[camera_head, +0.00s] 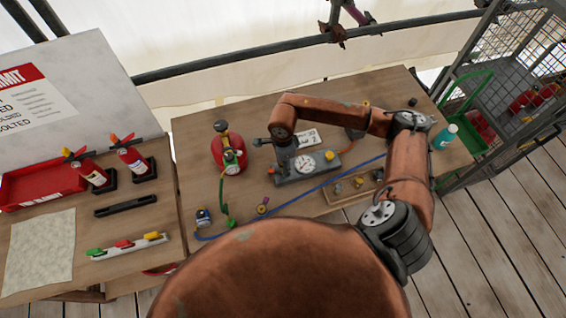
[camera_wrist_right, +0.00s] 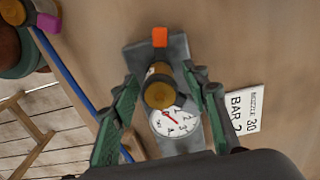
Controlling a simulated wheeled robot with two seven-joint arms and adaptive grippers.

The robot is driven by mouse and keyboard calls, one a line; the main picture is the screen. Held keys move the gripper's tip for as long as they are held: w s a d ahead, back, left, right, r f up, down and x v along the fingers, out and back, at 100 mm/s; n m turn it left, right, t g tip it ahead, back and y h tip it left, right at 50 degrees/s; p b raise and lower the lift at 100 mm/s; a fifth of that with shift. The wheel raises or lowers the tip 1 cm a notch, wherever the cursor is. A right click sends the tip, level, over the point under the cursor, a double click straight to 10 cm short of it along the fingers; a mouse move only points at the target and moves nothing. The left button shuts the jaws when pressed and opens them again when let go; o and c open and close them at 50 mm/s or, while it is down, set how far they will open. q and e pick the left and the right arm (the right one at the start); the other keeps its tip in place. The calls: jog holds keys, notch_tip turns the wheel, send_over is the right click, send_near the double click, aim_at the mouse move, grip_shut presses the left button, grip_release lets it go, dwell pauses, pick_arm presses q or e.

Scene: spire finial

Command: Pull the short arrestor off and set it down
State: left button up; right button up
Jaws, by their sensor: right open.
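A short brass-and-dark cylinder (camera_wrist_right: 160,88), which looks like the arrestor, stands on a grey block (camera_wrist_right: 181,48) beside a white dial gauge (camera_wrist_right: 172,122). My right gripper (camera_wrist_right: 163,78) is open over the block, with one green-padded finger on each side of the cylinder. I cannot tell whether either finger touches it. In the head view the same grey block (camera_head: 318,174) and gauge (camera_head: 304,164) lie mid-table under my right wrist. The cylinder is hard to make out there, behind the gripper (camera_head: 283,157). My left gripper is not in view.
A red cylinder (camera_head: 225,150) with a gauge stands left of the block. A blue hose (camera_head: 322,189) runs in front of it. A wooden tray (camera_head: 333,198) with brass pieces lies to the right, below my forearm. A printed card (camera_wrist_right: 245,108) lies beside the block.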

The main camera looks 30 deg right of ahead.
dwell(0.3)
grip_shut()
dwell(0.6)
jog(key=shift+r, duration=0.2)
jog(key=shift+r+p, duration=1)
jog(key=shift+r, duration=1.85)
